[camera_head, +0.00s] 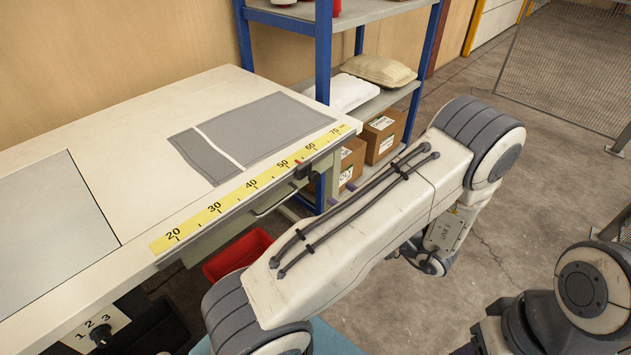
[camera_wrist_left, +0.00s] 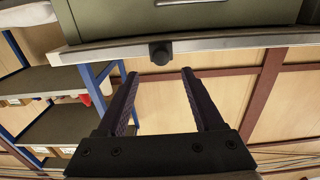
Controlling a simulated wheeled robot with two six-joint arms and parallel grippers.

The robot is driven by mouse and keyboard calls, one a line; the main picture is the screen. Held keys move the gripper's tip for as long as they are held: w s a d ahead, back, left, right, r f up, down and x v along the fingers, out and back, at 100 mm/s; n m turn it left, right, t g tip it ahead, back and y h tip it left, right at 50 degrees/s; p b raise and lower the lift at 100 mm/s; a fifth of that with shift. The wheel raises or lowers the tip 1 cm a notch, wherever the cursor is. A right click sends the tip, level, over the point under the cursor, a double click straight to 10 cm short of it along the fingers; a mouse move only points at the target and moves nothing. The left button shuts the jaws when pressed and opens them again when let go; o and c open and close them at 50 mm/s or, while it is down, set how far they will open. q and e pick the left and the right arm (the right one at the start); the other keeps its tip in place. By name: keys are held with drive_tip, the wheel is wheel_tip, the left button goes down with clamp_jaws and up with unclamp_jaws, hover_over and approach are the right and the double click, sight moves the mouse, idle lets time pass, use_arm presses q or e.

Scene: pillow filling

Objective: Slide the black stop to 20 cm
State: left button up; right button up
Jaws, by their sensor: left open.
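The black stop (camera_head: 303,171) sits on the front edge of the white table, beside the yellow scale (camera_head: 232,199). A small red mark by it stands between 50 and 60; the 20 lies at the scale's near left end. In the left wrist view, the stop's round black knob (camera_wrist_left: 160,53) is on the metal rail (camera_wrist_left: 225,43), just beyond and between my fingertips. My left gripper (camera_wrist_left: 160,75) is open and empty. My right gripper is out of view.
Grey fabric panels (camera_head: 262,128) lie on the table behind the scale. A red bin (camera_head: 238,255) stands below the front edge. A blue shelf (camera_head: 324,50) with boxes (camera_head: 381,135) stands beyond the table's right end. A numbered selector (camera_head: 97,330) is at lower left.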

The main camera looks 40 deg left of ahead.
sight(317, 179)
use_arm(q)
drive_tip(key=a, duration=1)
drive_tip(key=shift+w+a+p, duration=0.1)
drive_tip(key=shift+w+p, duration=0.2)
clamp_jaws()
